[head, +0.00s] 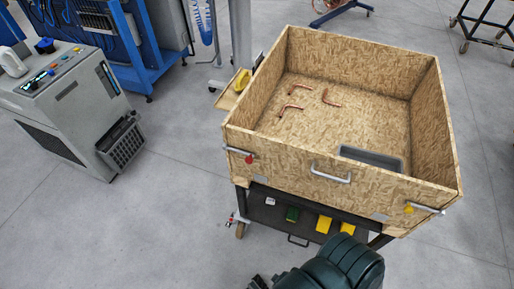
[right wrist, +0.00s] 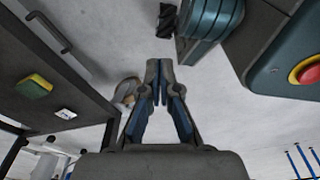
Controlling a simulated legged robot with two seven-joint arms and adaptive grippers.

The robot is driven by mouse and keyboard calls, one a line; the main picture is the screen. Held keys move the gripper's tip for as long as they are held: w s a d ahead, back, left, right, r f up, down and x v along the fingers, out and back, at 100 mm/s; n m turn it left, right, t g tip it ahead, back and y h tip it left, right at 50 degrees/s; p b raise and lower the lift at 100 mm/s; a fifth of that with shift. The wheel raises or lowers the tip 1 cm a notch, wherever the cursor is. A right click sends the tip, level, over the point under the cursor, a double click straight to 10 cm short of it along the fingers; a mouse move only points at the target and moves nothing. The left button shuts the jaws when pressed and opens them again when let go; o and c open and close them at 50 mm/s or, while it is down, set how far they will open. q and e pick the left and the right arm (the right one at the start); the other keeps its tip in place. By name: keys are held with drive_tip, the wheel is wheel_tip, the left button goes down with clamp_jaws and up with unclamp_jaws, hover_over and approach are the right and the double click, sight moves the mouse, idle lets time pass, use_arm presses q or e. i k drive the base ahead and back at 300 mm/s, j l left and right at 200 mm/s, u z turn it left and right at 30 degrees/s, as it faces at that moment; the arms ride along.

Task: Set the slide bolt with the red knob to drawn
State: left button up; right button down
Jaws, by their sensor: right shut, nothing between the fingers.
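The slide bolt with the red knob (head: 249,159) is on the front wall of the wooden box (head: 285,160), near its left corner. Its grey rod (head: 237,151) runs level and sticks out toward the left corner; whether it is drawn is too small to tell. A similar bolt with a yellow knob (head: 408,209) sits at the right end of the same wall. My right gripper (right wrist: 157,68) is shut and empty in the right wrist view, beside the dark cart and apart from the bolt. My left gripper is not seen.
The box stands on a dark cart (head: 266,215) with yellow and green items on its shelf. A grey handle (head: 331,173) is on the front wall. Copper tubes (head: 290,108) and a grey tray (head: 372,158) lie inside. A grey machine (head: 75,105) stands left; floor between is clear.

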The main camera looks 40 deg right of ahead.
sight(249, 160)
drive_tip(key=i+j+z, duration=0.4)
drive_tip(key=j+z, duration=0.2)
drive_tip(key=i+j+z, duration=0.1)
drive_tip(key=j+z, duration=0.2)
drive_tip(key=j, duration=0.2)
